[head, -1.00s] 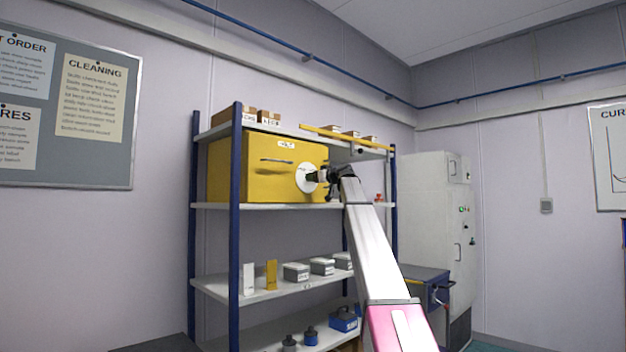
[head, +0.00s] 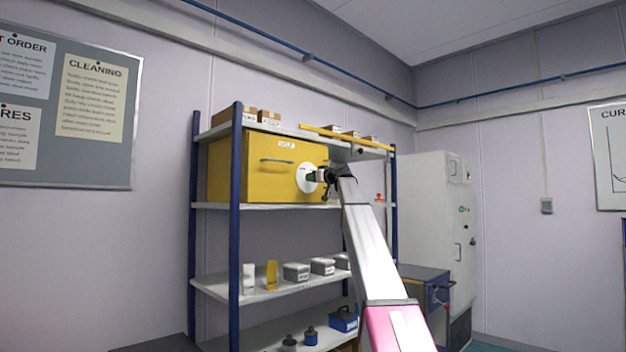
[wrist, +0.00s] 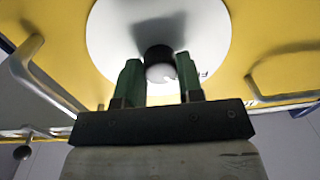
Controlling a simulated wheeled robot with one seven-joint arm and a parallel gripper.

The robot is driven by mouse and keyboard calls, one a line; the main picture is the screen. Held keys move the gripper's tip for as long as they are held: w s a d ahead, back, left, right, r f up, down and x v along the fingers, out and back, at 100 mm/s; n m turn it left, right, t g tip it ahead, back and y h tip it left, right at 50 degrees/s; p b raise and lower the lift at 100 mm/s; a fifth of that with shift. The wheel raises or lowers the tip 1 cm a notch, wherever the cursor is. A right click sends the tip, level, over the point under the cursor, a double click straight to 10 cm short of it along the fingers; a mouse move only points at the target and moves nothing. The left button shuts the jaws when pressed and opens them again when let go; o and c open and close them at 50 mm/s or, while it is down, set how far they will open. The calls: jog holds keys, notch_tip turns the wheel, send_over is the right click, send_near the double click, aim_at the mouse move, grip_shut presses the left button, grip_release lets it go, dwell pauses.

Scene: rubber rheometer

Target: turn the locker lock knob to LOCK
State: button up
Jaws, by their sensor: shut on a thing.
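The yellow locker (head: 230,170) stands on the upper shelf of a rack. A round white dial plate (head: 306,187) is on its front at the right; it also fills the top of the wrist view (wrist: 110,40). The dark lock knob (wrist: 158,54) stands out from the plate's middle. My gripper (wrist: 157,66), with green fingers, is shut on the knob, one finger on each side. In the head view my gripper (head: 314,176) is up against the plate. The LOCK mark cannot be read; part of some lettering shows beside the right finger.
A metal bar handle (head: 277,161) is on the locker front, left of the dial. Blue rack posts (head: 236,220) flank the shelves. Small boxes (head: 296,271) stand on the shelf below. A tall pale cabinet (head: 425,200) is at the right.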

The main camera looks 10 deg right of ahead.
jog(key=shift+m+t, duration=0.3)
jog(key=shift+m, duration=8.5)
jog(key=o, duration=0.9)
jog(key=shift+s, duration=0.15)
jog(key=v, duration=1)
jog(key=shift+s+d, duration=0.1)
jog(key=shift+s, duration=0.2)
